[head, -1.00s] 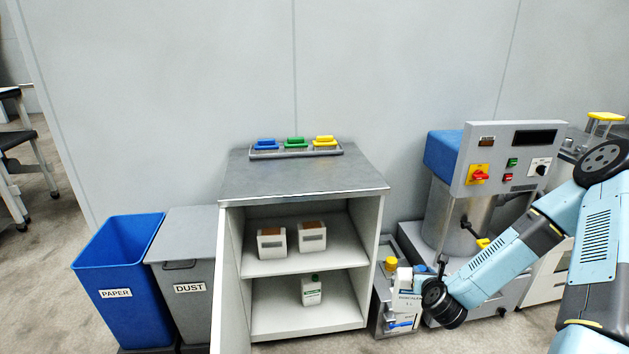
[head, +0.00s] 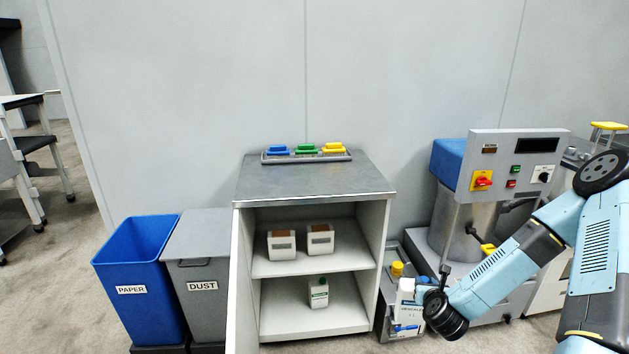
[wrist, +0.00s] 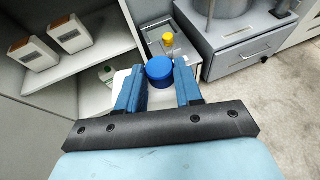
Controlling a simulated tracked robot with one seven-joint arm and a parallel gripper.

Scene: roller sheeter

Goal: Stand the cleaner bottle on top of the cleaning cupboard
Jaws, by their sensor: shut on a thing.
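A white bottle with a printed label (head: 408,308) hangs upright or nearly so at my gripper, just right of the cleaning cupboard. In the wrist view its blue cap (wrist: 160,70) shows between the two blue fingers of my gripper (wrist: 159,92), which is shut on the bottle. The fingers hide part of the bottle. The cleaning cupboard (head: 300,180) is open at the front. Its grey top is well above the bottle and bare except at the back. My gripper is low, beside the cupboard's right wall.
A tray with blue, green and yellow items (head: 306,156) lies along the cupboard top's back edge. A green-capped bottle (head: 319,292) and two boxes stand on the shelves. A crate with a yellow-capped thing (head: 397,269) and the sheeter machine (head: 480,210) stand right; bins (head: 135,280) left.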

